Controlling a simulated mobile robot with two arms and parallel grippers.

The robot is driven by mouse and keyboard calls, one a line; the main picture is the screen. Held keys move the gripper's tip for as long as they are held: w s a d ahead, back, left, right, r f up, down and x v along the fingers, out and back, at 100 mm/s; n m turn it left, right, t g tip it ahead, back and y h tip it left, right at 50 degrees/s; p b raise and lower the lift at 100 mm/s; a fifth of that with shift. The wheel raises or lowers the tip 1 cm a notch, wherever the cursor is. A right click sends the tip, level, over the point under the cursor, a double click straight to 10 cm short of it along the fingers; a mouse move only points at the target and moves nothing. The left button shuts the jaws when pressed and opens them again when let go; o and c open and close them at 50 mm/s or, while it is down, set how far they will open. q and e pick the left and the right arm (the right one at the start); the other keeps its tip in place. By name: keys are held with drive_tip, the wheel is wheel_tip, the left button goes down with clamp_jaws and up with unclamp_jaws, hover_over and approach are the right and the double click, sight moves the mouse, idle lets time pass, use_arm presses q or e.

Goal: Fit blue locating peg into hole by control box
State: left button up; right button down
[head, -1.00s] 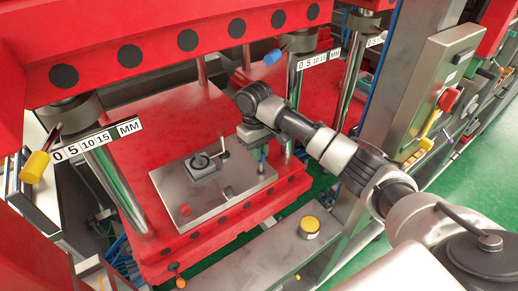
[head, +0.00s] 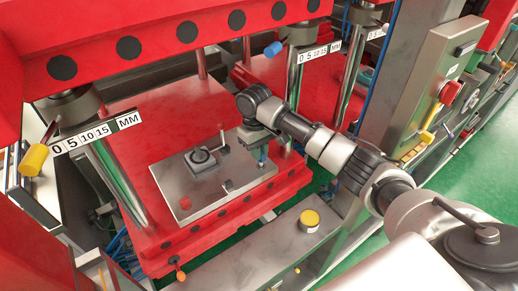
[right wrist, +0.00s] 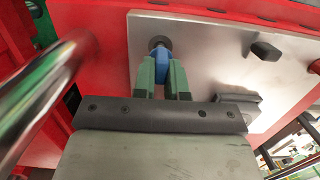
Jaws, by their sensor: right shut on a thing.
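The blue locating peg (right wrist: 160,66) is held between the green fingers of my right gripper (right wrist: 163,82). Its far end meets a dark round spot (right wrist: 159,42) near the edge of the metal plate (right wrist: 205,60); how deep it sits, I cannot tell. In the head view my right gripper (head: 262,158) points down at the plate's right corner, on the side of the control box (head: 437,85). A little blue shows at its fingertips. The plate (head: 235,170) lies on the red platen. My left gripper is not in view.
A black round fitting (head: 201,158) and a short upright pin (head: 224,146) stand on the plate. A shiny guide column (head: 297,85) rises near my right arm. A yellow button (head: 309,217) sits on the front ledge.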

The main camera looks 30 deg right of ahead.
drive_tip(key=shift+f, duration=1.4)
drive_tip(key=c, duration=1.1)
unclamp_jaws()
drive_tip(key=shift+r, duration=0.1)
drive_tip(key=shift+r+b, duration=0.3)
drive_tip(key=shift+b, duration=0.1)
drive_tip(key=r, duration=0.1)
drive_tip(key=r+b, duration=0.1)
drive_tip(key=r, duration=0.2)
drive_tip(key=shift+w+r+b, duration=0.25)
drive_tip(key=shift+w+b, duration=0.15)
drive_tip(key=r, duration=0.5)
drive_tip(key=shift+w+r+p, duration=0.25)
drive_tip(key=shift+p, duration=0.05)
